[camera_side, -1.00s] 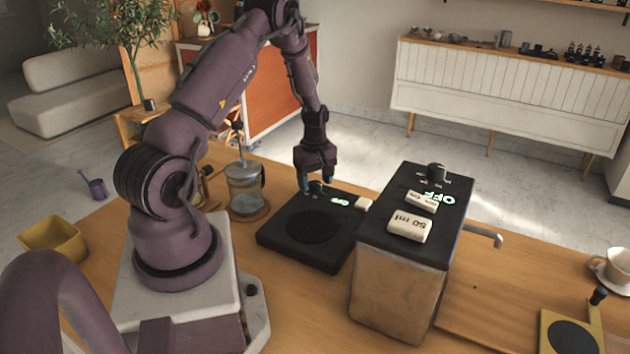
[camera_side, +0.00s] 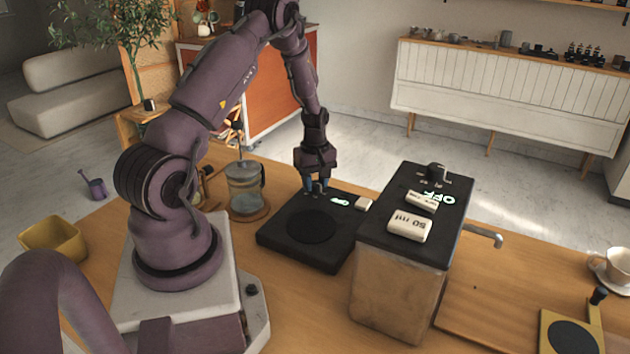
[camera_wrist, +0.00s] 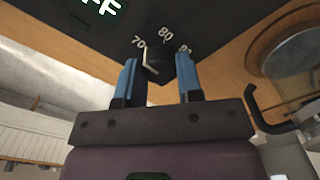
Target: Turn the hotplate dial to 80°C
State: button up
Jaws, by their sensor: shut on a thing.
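The black hotplate (camera_side: 285,244) lies on the wooden counter, with its round dark plate facing up. Its small dark dial (camera_wrist: 160,64) sits at the hotplate's far edge. The wrist view shows marks 70 and 80 beside the dial, plus a third mark partly hidden by a finger. A white pointer line on the dial points near 70. My gripper (camera_side: 316,185) points down over the dial. Its two blue fingers (camera_wrist: 158,76) are shut on the dial from both sides. A lit display (camera_side: 340,201) on the hotplate shows "FF" at the edge of the wrist view.
A tall box-shaped machine (camera_side: 398,285) with an "OFF" display and a 50 ml label stands right of the hotplate. A glass press (camera_side: 245,185) stands on a round coaster to the left. A small cream block (camera_side: 364,204) is beside the display.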

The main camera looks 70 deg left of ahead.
aim_at(316, 182)
jog(key=m, duration=0.5)
jog(key=shift+m, duration=0.4)
jog(key=m, duration=0.5)
jog(key=shift+w, duration=0.1)
dwell(0.3)
jog(key=o, duration=0.9)
notch_tip(316, 182, up, 13)
jog(key=shift+r, duration=0.1)
